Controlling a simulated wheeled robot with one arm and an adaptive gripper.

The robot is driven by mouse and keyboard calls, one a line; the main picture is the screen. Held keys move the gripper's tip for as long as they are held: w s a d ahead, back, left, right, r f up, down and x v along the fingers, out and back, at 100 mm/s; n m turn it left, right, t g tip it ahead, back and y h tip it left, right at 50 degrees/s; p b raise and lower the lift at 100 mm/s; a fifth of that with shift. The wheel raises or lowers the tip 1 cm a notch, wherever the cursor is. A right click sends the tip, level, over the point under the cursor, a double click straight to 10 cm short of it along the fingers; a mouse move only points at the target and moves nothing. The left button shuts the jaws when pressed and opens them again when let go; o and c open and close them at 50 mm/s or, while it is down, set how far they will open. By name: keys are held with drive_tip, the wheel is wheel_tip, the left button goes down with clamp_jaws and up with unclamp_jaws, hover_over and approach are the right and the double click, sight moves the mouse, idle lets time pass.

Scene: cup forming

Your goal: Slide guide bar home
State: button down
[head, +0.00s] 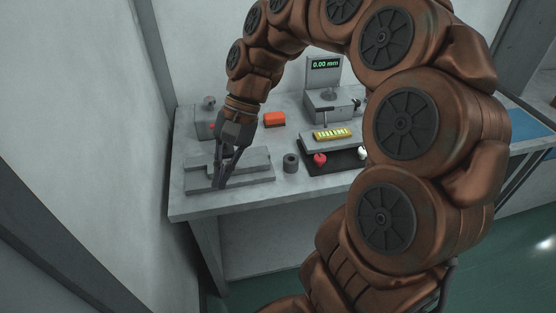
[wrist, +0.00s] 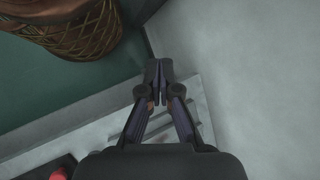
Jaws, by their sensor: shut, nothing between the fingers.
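The guide bar seems to be the grey raised bar on the grey slotted plate (head: 262,179) at the left front of the table; I cannot tell the bar's exact extent. My gripper (head: 219,186) points down at this plate, and its fingertips are at or just above the plate's front edge. In the wrist view the fingertips of my gripper (wrist: 158,88) are together with nothing between them. The wrist view also shows part of the plate (wrist: 193,98) behind and beside the fingers. Whether the fingers touch the bar cannot be told.
A dark ring (head: 290,163) stands right of the plate. An orange block (head: 274,119) lies behind. A device with a green display reading 0.00 mm (head: 325,64) stands at the back. A yellow piece (head: 332,134) lies near a black mat (head: 338,162) with red and white knobs. A wall closes the left.

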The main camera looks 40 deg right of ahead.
drive_tip(key=w+d+f+m+t+y+b, duration=0.1)
drive_tip(key=w+d+f+m+y+b, duration=0.2)
drive_tip(key=w+d, duration=0.4)
drive_tip(key=d+f+m+t+b, duration=0.1)
drive_tip(key=d+f+m, duration=0.2)
drive_tip(key=d, duration=0.5)
drive_tip(key=w+d+f+m+t+y+b, duration=0.1)
drive_tip(key=d+f+m+t, duration=0.1)
drive_tip(key=d+m, duration=0.3)
drive_tip(key=w+d+f+m+t+b, duration=0.1)
drive_tip(key=d+f+m, duration=0.3)
drive_tip(key=d, duration=0.6)
drive_tip(key=shift+w+d+t+y, duration=0.3)
drive_tip(key=shift+t+y, duration=0.1)
drive_tip(key=shift+t, duration=0.3)
drive_tip(key=shift+x, duration=4.95)
drive_tip(key=shift+p, duration=0.3)
